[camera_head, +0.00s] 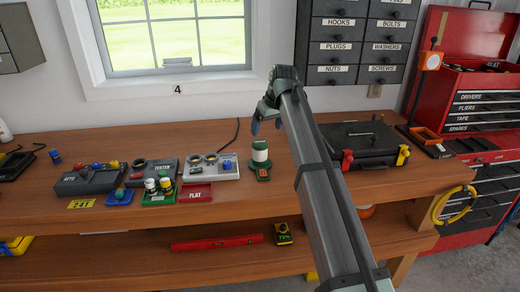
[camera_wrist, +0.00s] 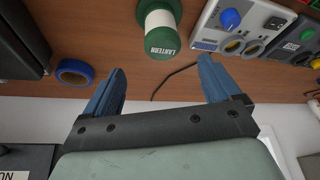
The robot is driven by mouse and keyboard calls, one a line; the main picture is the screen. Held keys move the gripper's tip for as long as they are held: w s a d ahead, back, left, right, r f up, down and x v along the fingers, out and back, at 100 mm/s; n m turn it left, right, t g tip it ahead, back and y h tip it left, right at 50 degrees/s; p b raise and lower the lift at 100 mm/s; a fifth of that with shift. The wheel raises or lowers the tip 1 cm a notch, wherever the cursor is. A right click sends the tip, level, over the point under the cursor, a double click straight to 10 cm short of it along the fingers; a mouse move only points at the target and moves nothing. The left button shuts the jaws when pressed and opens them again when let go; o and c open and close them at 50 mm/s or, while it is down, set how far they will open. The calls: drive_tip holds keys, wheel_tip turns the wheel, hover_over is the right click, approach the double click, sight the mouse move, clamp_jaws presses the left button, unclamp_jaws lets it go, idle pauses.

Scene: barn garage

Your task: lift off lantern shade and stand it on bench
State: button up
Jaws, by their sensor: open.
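The lantern (camera_head: 261,154) stands upright on the bench (camera_head: 225,203), right of the grey socket box. It has a green top, a pale white shade and a green lower part. In the wrist view the lantern (camera_wrist: 160,32) shows at the top middle, with a green part labelled LANTERN nearest me. My gripper (camera_head: 266,124) is in the air above and behind the lantern in the head view. Its blue fingers (camera_wrist: 162,68) are apart and empty, with the lantern beyond the gap between their tips, not between them.
A black case (camera_head: 362,143) lies right of the lantern. Grey boxes (camera_head: 150,172) and small trays crowd the bench to the left. A blue tape roll (camera_wrist: 75,72) lies near the left finger in the wrist view. Bare bench lies in front of the lantern.

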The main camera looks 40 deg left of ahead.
sight(262, 143)
drive_tip(key=x, duration=0.8)
drive_tip(key=shift+s+x, duration=0.15)
drive_tip(key=shift+x, duration=1.2)
drive_tip(key=shift+s+x, duration=0.15)
drive_tip(key=shift+x, duration=1.25)
drive_tip(key=shift+a, duration=0.1)
drive_tip(key=c, duration=1.1)
